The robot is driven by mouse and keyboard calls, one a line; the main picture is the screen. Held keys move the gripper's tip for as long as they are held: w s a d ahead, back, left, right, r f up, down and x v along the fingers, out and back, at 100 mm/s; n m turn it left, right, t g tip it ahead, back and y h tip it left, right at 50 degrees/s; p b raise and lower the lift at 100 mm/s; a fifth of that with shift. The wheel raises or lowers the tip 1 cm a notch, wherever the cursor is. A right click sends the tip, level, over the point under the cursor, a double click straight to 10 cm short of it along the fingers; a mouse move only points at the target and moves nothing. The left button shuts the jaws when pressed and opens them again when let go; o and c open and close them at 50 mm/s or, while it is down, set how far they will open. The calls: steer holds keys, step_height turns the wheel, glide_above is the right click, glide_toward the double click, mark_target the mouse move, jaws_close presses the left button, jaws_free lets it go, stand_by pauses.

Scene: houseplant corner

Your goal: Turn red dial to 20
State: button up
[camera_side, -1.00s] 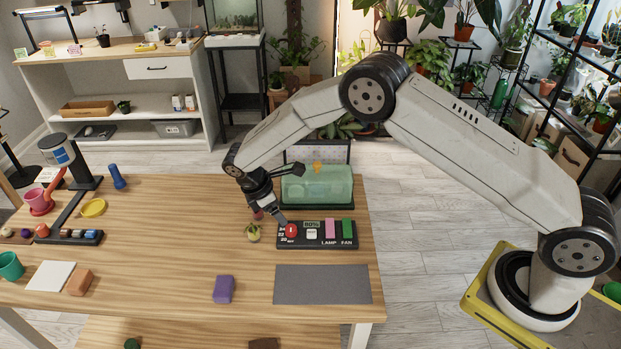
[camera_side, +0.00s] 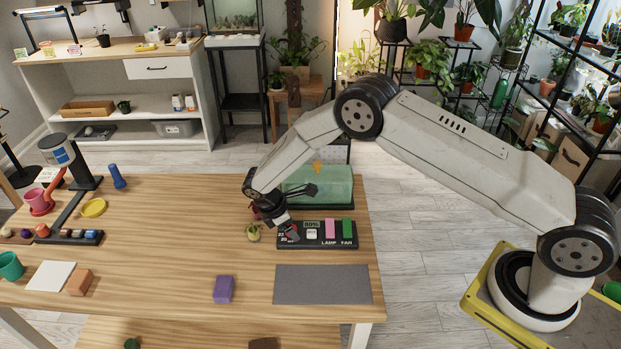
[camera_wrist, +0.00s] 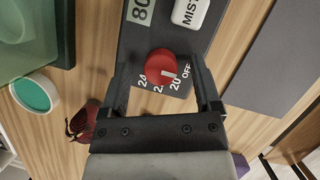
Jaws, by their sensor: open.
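The red dial (camera_wrist: 160,66) sits on the black control panel (camera_wrist: 139,40) in the wrist view. Its white mark points to the lower right, towards the OFF and 20 labels; I cannot tell exactly which. The labels 24, 22, 20 and OFF run around its near side, with 22 partly covered. My gripper (camera_wrist: 161,72) is open, one finger on each side of the dial, with gaps showing. In the side view my gripper (camera_side: 289,234) is low at the left end of the panel (camera_side: 316,242) and hides most of the dial.
The panel also carries a white MIST button (camera_side: 311,234), a pink LAMP switch (camera_side: 330,228) and a green FAN switch (camera_side: 347,228). A green translucent tank (camera_side: 325,184) stands close behind. A grey mat (camera_side: 322,284) lies in front.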

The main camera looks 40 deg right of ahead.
jaws_close()
stand_by(0.5)
steer(key=m+g, duration=0.1)
steer(key=m, duration=0.3)
steer(key=shift+y, duration=0.4)
steer(key=shift+d+m+g+y, duration=0.1)
steer(key=shift+m+g+y, duration=0.5)
steer(key=shift+m, duration=1.2)
